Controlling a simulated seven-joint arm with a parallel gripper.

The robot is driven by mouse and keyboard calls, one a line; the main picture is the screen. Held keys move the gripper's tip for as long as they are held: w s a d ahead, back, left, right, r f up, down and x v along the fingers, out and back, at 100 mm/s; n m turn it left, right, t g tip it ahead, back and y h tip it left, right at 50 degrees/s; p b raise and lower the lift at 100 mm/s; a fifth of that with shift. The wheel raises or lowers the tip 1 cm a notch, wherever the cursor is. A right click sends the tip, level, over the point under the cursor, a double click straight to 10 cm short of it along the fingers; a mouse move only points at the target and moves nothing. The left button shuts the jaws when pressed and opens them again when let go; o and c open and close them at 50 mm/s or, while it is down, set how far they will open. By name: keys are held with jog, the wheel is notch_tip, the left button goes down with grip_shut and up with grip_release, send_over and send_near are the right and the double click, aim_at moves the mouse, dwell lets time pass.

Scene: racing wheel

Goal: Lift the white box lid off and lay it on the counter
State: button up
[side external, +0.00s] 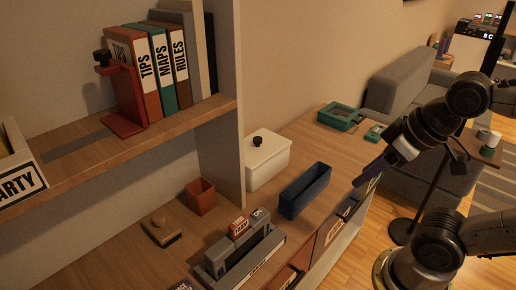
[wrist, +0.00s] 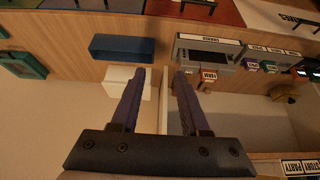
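The white box (side external: 266,172) stands on the counter (side external: 325,133) against the wall, just right of the shelf's upright panel. Its white lid (side external: 275,146) sits on top, with a black knob (side external: 257,141) in the middle. In the wrist view the white box (wrist: 118,78) shows partly behind the left finger; I cannot make out the knob there. My gripper (side external: 362,181) is to the right of the box in the side view, above the counter's front edge and apart from the box. In the wrist view its two fingers (wrist: 160,73) are spread with nothing held between them.
A dark blue open bin (side external: 305,190) stands on the counter close in front of the white box. A green tray (side external: 338,117) lies farther back. The upright panel (side external: 222,110) borders the box's left side. A grey organizer (side external: 240,257) and red-brown cup (side external: 200,196) stand nearer left.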

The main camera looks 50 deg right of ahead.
jog(key=o, duration=0.4)
jog(key=w+d+r+m+g, duration=0.1)
jog(key=w+r+m, duration=0.3)
jog(key=w+r, duration=0.45)
jog(key=m+g, duration=0.5)
jog(key=m, duration=0.9)
send_over(258, 138)
notch_tip(258, 138, down, 10)
notch_tip(258, 138, down, 13)
jog(key=shift+a+r, duration=0.1)
jog(key=shift+r, duration=0.05)
